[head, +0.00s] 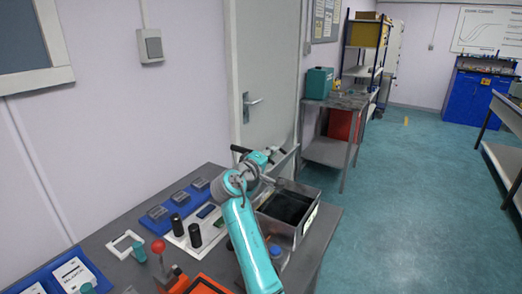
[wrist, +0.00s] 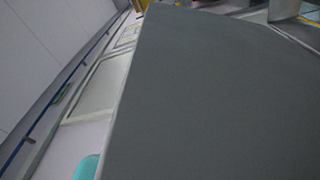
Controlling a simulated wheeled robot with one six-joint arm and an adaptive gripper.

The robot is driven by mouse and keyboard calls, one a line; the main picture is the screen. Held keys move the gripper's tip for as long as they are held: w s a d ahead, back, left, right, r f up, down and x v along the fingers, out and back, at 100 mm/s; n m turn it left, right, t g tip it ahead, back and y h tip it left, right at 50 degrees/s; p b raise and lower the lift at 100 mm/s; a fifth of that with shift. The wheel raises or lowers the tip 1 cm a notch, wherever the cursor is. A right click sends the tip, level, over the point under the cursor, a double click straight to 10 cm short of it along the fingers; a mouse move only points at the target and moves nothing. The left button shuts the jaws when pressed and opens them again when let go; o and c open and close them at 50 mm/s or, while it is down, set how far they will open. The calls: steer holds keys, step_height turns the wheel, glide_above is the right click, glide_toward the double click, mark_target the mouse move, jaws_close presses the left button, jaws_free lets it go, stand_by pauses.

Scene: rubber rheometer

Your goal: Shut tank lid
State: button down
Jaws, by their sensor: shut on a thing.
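The tank (head: 303,226) is a grey metal box on the bench, with its top open and a dark inside. A thin grey panel, which looks like the tank lid (head: 286,163), stands raised at the tank's far side. In the wrist view the lid (wrist: 215,95) is a large dark grey sheet, very close and filling most of the picture. My gripper (head: 271,156) is above the far side of the tank, at the lid, and shut on it. The exact grip point is hidden by my arm and by the panel.
On the bench left of my arm are black cylinders (head: 195,235), blue trays (head: 158,212), a red-knobbed lever (head: 158,247) and a white frame (head: 125,244). A blue round thing (head: 275,250) is by the tank's near side. A door (head: 262,75) is behind; open floor (head: 400,200) lies right.

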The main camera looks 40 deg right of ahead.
steer(key=s+d+f+m, duration=0.3)
steer(key=s+f+m, duration=0.3)
steer(key=s+m, duration=0.2)
steer(key=shift+s+d, duration=0.15)
steer(key=shift+s, duration=0.5)
steer(key=c, duration=1.2)
jaws_free()
steer(key=v, duration=1.2)
